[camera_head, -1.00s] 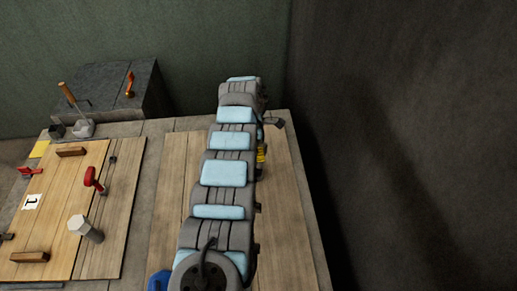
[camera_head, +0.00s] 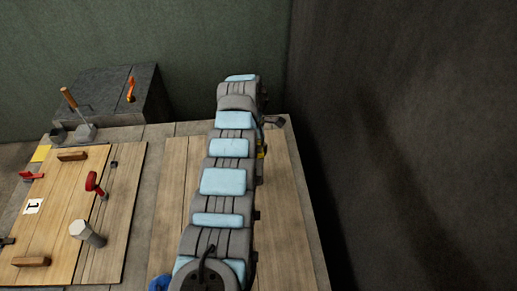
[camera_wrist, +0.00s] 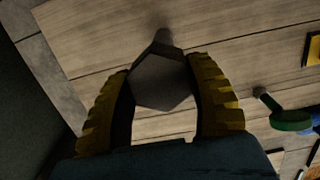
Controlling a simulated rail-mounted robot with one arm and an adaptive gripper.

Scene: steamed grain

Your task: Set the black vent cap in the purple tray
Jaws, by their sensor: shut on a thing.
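My gripper (camera_wrist: 160,68) has yellow ribbed fingers and is shut on a dark hexagonal piece with a round stem, which looks like the black vent cap (camera_wrist: 160,82). The piece sits between the two fingers in the wrist view, with its stem pointing away toward the top of the picture. Wooden boards lie behind it; I cannot tell whether it touches them. In the head view my arm hides the piece, and only a bit of yellow finger (camera_head: 261,152) shows at its right side. I cannot make out a purple tray in either view.
A pale hex-headed piece (camera_head: 86,233) stands on the left board, near a red clamp (camera_head: 95,184) and wooden blocks. A dark box (camera_head: 115,95) stands at the back left. In the wrist view, a green round-ended part (camera_wrist: 290,120) and a yellow-edged item (camera_wrist: 313,48) lie right.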

